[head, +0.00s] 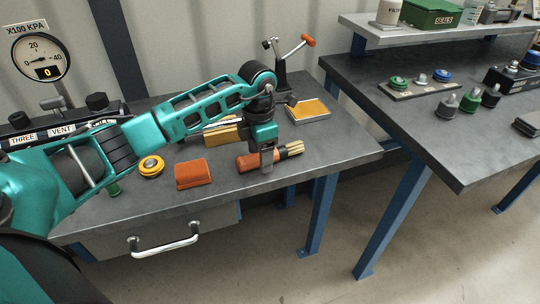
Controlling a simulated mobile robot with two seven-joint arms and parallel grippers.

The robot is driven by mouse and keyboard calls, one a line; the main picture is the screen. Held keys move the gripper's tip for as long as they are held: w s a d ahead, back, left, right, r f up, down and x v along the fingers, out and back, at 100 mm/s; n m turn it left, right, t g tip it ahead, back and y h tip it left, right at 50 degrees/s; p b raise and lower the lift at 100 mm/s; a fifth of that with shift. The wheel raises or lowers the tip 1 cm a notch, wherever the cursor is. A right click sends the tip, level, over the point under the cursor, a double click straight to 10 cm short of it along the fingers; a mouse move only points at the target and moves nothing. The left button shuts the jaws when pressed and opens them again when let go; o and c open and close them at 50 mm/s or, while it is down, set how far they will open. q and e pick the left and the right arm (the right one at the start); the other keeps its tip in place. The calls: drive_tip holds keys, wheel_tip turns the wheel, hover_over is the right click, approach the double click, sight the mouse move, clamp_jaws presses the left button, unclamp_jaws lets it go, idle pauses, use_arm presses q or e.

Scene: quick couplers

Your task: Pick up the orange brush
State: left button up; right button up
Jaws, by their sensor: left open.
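The orange brush (252,162) lies on the dark bench top near its front right edge. It has an orange handle at the left and pale tan bristles at the right. My left gripper (267,164) points down over the middle of the brush, with a finger in front of it. The gripper is open; its fingers seem to straddle the brush, but I cannot tell whether they touch it. The gripper hides the part of the brush between handle and bristles. My right gripper is not in view.
An orange-brown block (193,174) and a yellow ring-shaped part (151,167) lie left of the brush. Behind are a tan block (222,136), a yellow-topped tray (309,109) and a lever fixture (280,72). A second bench (440,145) with couplers stands right, across a gap.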

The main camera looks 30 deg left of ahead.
use_arm(q)
drive_tip(key=shift+f, duration=0.3)
drive_tip(key=shift+c, duration=0.4)
drive_tip(key=c, duration=1.1)
